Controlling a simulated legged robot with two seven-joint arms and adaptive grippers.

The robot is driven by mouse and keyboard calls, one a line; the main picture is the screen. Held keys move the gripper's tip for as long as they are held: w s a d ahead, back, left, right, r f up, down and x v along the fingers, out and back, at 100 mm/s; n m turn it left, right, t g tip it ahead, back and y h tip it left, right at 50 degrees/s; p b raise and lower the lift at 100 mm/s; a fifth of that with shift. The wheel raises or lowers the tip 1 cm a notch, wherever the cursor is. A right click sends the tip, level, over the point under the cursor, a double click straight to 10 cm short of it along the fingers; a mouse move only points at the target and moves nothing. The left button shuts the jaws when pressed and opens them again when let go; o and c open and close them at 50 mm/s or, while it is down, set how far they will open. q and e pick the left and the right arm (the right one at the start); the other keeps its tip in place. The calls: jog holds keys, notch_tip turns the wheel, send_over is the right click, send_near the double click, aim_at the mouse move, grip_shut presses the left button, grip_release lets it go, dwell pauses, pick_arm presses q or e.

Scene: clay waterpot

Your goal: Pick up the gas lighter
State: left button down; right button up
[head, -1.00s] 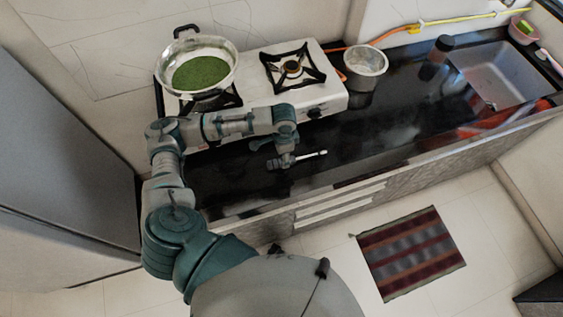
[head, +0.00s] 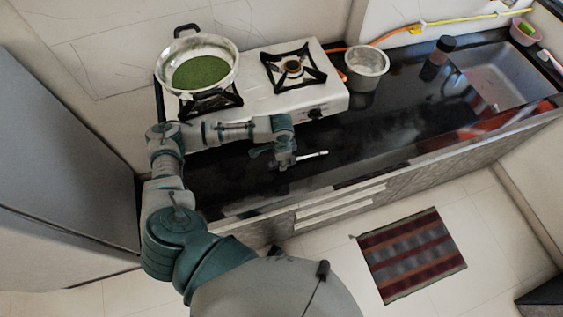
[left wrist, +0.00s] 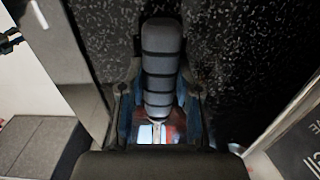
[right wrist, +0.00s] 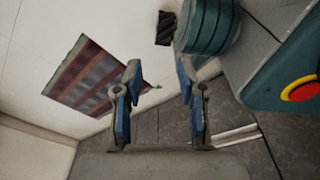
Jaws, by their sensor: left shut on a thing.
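The gas lighter has a dark ribbed handle (left wrist: 162,60) and a thin pale metal stem (head: 313,155). My left gripper (head: 284,160) is shut on the handle, close above the black countertop's front part. In the left wrist view the handle lies lengthwise between the two fingers of the left gripper (left wrist: 158,95). The stem points right in the head view. I cannot tell whether the lighter touches the counter. My right gripper (right wrist: 158,85) is open and empty in the right wrist view, and I cannot make it out in the head view.
The white stove (head: 262,96) stands behind the left gripper, with a pan of green food (head: 203,72) on its left burner. A metal pot (head: 366,68), a dark-capped bottle (head: 437,58) and the sink (head: 500,80) are to the right. The countertop (head: 385,125) has free room.

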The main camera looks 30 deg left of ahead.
pick_arm(q)
jog(key=shift+r, duration=0.5)
jog(key=r, duration=0.1)
jog(key=s+r, duration=0.1)
jog(key=shift+d+r+p, duration=0.2)
jog(key=shift+r+p, duration=0.15)
jog(key=s+d, duration=0.1)
jog(key=s, duration=0.3)
jog(key=s+d, duration=0.2)
jog(key=s, duration=0.2)
jog(key=s+d+r+p, duration=0.1)
jog(key=s+d, duration=0.1)
jog(key=s, duration=0.2)
jog(key=shift+s+d+r, duration=0.1)
jog(key=shift+s+d, duration=0.05)
jog(key=shift+s, duration=0.1)
jog(key=shift+s+d+r, duration=0.1)
jog(key=shift+s+d, duration=0.15)
jog(key=shift+s, duration=0.4)
pick_arm(e)
jog(key=s, duration=0.1)
jog(key=s+f, duration=0.1)
jog(key=s, duration=0.2)
jog(key=shift+s+d+f, duration=0.15)
jog(key=shift+s+d, duration=0.05)
jog(key=shift+d, duration=0.15)
